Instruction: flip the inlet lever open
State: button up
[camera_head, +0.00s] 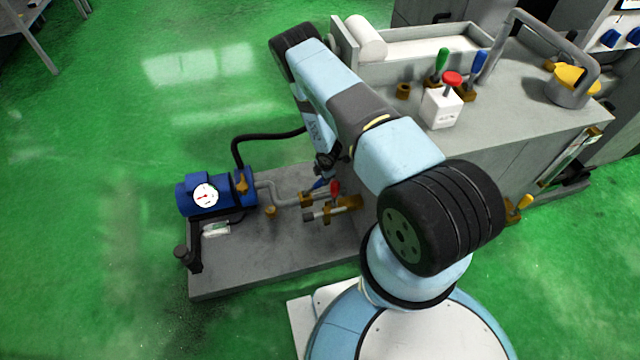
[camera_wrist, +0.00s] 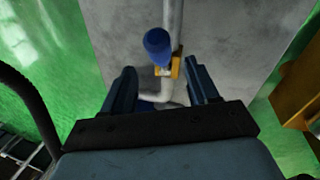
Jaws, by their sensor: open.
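A blue-handled lever (camera_wrist: 158,47) stands on a brass valve (camera_wrist: 176,68) on a grey pipe in the wrist view. It also shows in the head view (camera_head: 319,184), partly hidden by my arm. My gripper (camera_wrist: 160,66) is open, one finger to each side of the picture, with the blue handle showing in the gap near the fingertips. I cannot tell whether a finger touches it. In the head view, my gripper (camera_head: 325,163) is small and dark, just above the valves. A red-handled lever (camera_head: 335,188) sits close to the right. No label shows which is the inlet.
A blue pump (camera_head: 218,193) with a round gauge (camera_head: 205,195) stands on the grey base plate (camera_head: 240,275). A black hose (camera_head: 265,137) arches behind the valves. Green floor is free at the left.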

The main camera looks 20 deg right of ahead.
aim_at(321, 181)
jog(key=x, duration=0.8)
jog(key=shift+c, duration=0.4)
